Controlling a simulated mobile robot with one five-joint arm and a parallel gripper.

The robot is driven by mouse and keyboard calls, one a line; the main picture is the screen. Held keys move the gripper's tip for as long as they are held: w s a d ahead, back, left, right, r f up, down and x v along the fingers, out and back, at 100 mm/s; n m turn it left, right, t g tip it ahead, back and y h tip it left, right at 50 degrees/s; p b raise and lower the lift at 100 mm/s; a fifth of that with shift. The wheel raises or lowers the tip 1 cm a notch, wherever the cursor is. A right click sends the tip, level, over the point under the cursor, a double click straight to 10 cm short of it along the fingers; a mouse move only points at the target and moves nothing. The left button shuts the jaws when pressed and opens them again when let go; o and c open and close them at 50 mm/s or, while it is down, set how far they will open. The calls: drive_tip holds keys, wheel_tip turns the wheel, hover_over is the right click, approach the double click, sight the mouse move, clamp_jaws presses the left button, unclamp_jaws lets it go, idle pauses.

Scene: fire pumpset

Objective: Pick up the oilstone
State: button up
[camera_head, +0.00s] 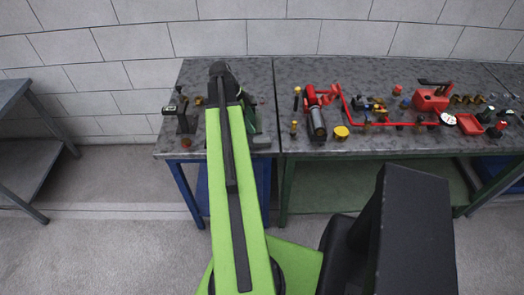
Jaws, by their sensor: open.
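I cannot make out the oilstone with certainty; the objects on the benches are small, and my arm covers part of the left bench (187,75). My green and black arm reaches forward over that bench and ends in a dark joint. I cannot make out my gripper's fingers, which seem hidden behind the arm. A dark and green shape (257,138) shows just right of the arm at the bench's front edge, partly covered by the arm.
A black device (180,112) stands left of my arm near a reddish-brown round piece (186,143). The right bench (400,160) holds a red pipe frame (345,105), a red box-shaped part (432,98), a yellow disc (341,132) and several brass fittings. Another table (30,130) stands far left.

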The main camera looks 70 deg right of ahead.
sight(262, 140)
drive_tip(key=b+x, duration=0.3)
drive_tip(key=x, duration=0.2)
drive_tip(key=shift+w+a, duration=0.1)
drive_tip(key=shift+w, duration=0.05)
drive_tip(key=shift+s+f, duration=0.2)
drive_tip(key=shift+f, duration=0.05)
drive_tip(key=b+x, duration=0.5)
drive_tip(key=shift+s+f, duration=0.1)
drive_tip(key=shift+s, duration=0.05)
clamp_jaws()
